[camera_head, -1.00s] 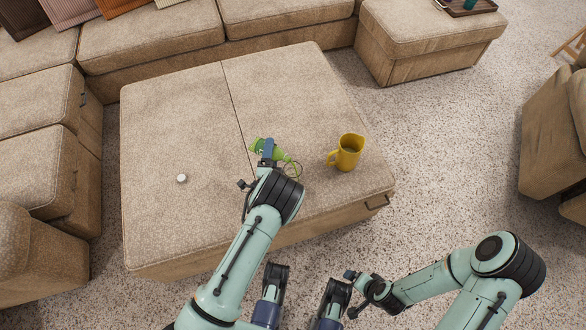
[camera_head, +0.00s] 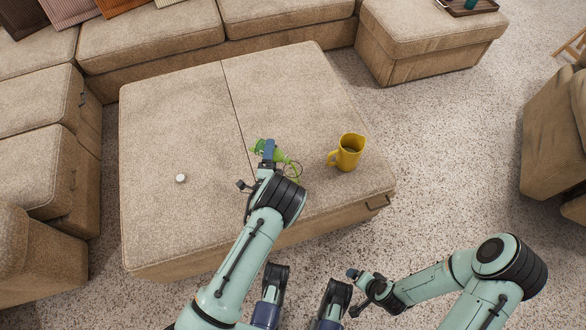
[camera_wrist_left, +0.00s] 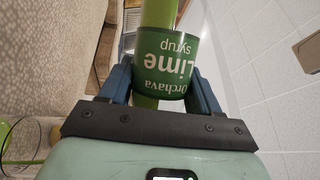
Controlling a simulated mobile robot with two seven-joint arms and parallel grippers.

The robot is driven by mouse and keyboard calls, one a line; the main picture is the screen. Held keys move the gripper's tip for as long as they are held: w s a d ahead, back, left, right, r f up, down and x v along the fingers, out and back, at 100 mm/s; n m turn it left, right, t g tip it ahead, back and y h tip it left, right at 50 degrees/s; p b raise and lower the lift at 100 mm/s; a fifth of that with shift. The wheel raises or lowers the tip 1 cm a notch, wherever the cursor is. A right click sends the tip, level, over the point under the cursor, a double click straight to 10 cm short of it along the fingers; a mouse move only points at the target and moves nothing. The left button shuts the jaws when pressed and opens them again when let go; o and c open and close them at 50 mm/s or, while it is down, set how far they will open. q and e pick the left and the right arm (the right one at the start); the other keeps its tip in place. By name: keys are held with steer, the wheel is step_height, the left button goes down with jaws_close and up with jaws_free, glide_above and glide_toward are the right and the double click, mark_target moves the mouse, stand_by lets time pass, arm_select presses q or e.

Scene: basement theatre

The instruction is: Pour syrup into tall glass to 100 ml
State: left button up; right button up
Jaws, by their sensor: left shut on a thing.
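The lime syrup bottle (camera_head: 257,146) is green and lies tipped over in my left gripper (camera_head: 268,150), its neck pointing right. In the left wrist view its dark green label (camera_wrist_left: 163,62) reads "Orchava Lime syrup" upside down, between the two blue fingers. The tall glass (camera_head: 297,172) is clear and stands on the ottoman just right of the gripper, partly hidden by my arm; the bottle's neck end is at its rim. The glass also shows at the left wrist view's lower left (camera_wrist_left: 22,158). Its fill level cannot be read. My right gripper (camera_head: 357,290) is low, away from the ottoman.
A yellow jug (camera_head: 348,154) stands on the ottoman (camera_head: 185,120) close right of the glass. A small white cap (camera_head: 180,178) lies to the left. The ottoman's left and back are clear. Sofas surround it, and a tray (camera_head: 470,6) sits on a far footstool.

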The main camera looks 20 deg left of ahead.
arm_select(q)
steer(key=shift+r+m, duration=0.35)
steer(key=shift+m, duration=0.25)
stand_by(0.5)
